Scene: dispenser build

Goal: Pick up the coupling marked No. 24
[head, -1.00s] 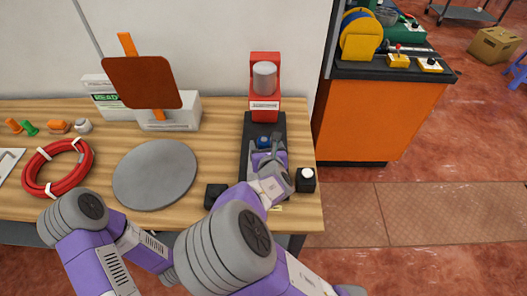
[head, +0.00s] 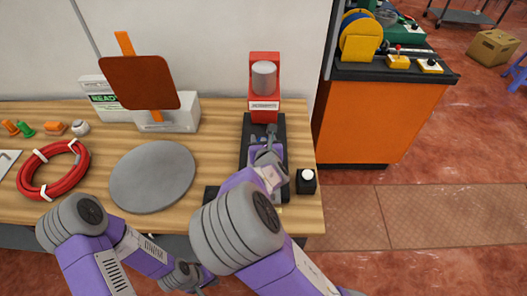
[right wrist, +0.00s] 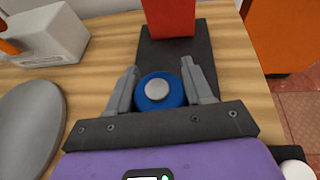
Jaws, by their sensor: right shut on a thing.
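In the right wrist view, a round blue piece with a grey centre (right wrist: 158,92) sits between the two fingers of my right gripper (right wrist: 163,88), over the dark base plate. No number is readable on it. The gripper is shut on it. In the head view my right gripper (head: 265,145) is over the black base (head: 247,135), in front of the red dispenser (head: 265,75), and hides the blue piece. My left gripper (head: 203,284) is low at the bottom edge, partly hidden by my right arm; its jaws are unclear.
A grey disc (head: 153,176) and a red hose coil (head: 53,169) lie on the wooden table left of the base. A black box with a white button (head: 306,181) stands close to its right. A white unit with a brown panel (head: 140,82) is behind.

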